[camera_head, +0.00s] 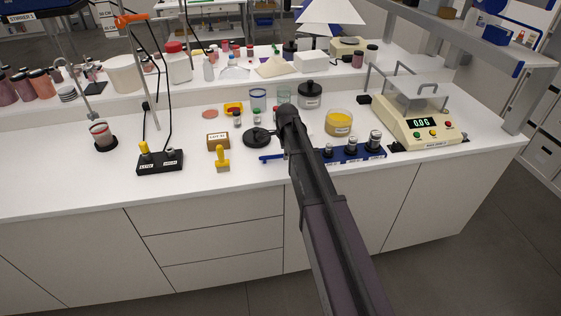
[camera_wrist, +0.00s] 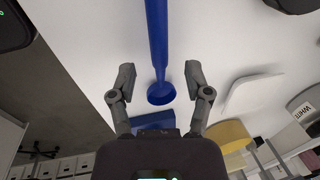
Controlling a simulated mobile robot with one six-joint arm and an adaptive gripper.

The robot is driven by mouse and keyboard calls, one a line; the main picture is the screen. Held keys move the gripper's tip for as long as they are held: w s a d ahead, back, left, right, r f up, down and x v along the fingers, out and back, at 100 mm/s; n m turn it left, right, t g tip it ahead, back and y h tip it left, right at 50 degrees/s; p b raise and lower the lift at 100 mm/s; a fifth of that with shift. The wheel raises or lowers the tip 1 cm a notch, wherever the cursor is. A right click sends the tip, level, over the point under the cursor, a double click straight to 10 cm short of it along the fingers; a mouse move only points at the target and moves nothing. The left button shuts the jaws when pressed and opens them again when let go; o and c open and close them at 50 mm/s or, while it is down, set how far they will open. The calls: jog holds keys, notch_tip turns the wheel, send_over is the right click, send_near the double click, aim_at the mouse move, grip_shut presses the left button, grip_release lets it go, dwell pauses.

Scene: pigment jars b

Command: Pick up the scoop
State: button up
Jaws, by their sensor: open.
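The blue scoop (camera_wrist: 156,40) shows in the wrist view as a long shaft running down from the top edge to a rounded blue end. In the head view a short blue piece (camera_head: 270,157), apparently part of it, shows at the bench front, left of my arm. My gripper (camera_wrist: 160,78) is open, with one finger on each side of the scoop near its rounded end. A gap shows between the scoop and each finger. In the head view my arm hides the gripper and part of the scoop.
A blue rack of metal weights (camera_head: 358,154) and a yellow jar (camera_head: 338,121) stand close right of my arm. A balance (camera_head: 415,125) stands farther right.

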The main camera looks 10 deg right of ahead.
jog(key=shift+w+f+b, duration=0.25)
jog(key=shift+f+b, duration=0.7)
jog(key=shift+f, duration=0.25)
grip_shut()
